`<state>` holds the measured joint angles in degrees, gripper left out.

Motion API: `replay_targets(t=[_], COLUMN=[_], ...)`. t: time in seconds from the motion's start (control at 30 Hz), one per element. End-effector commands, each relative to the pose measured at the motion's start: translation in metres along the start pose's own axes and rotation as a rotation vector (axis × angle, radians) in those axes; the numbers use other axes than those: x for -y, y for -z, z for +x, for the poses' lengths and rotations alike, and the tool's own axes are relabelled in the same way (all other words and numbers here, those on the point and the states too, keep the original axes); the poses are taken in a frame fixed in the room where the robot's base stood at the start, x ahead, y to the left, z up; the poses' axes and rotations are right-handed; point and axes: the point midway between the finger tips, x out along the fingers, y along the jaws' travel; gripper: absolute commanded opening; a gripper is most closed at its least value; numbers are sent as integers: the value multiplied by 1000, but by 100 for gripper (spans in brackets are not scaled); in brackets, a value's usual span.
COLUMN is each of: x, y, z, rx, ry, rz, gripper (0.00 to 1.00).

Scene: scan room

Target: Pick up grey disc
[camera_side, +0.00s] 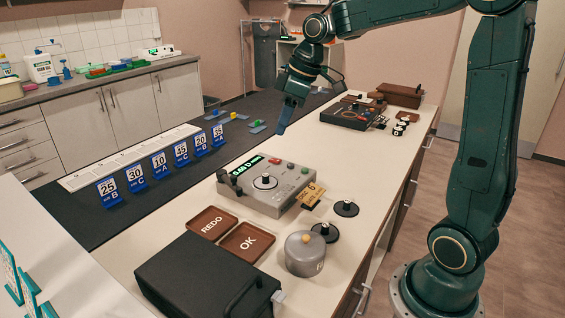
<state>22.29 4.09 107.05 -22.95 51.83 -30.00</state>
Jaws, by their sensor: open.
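A small pale grey disc with a dark knob (265,181) sits on top of the grey tester (283,193), which has a lit green display. A thicker grey round piece (305,262) with a brass-coloured knob stands at the front of the white bench. I cannot tell for sure which of these is the grey disc. My gripper (281,130) hangs pointing down above the back part of the bench, behind the tester and well apart from both. It is open, and nothing shows between its narrow blue fingers.
Two black discs with knobs (346,208) lie right of the tester. Brown REDO (212,222) and OK (247,242) trays and a black case (205,275) are in front. Blue number stands (160,164) line the left. A second device (351,114) stands farther back.

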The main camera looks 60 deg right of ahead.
Motion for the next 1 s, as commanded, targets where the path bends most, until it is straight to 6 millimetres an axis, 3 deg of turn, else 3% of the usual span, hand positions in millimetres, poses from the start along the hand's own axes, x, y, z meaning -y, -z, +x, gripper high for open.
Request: replay_targets(t=[0.3,0.6,0.8,1.0], x=[-73,-133,-154,-158], y=[2,-15,-25,-27], z=[46,92,109,112], rx=[-4,-29,-44,-48], ry=[67,122,140,144], rz=[-116,-220,-262,-273], gripper=[45,45,45,45])
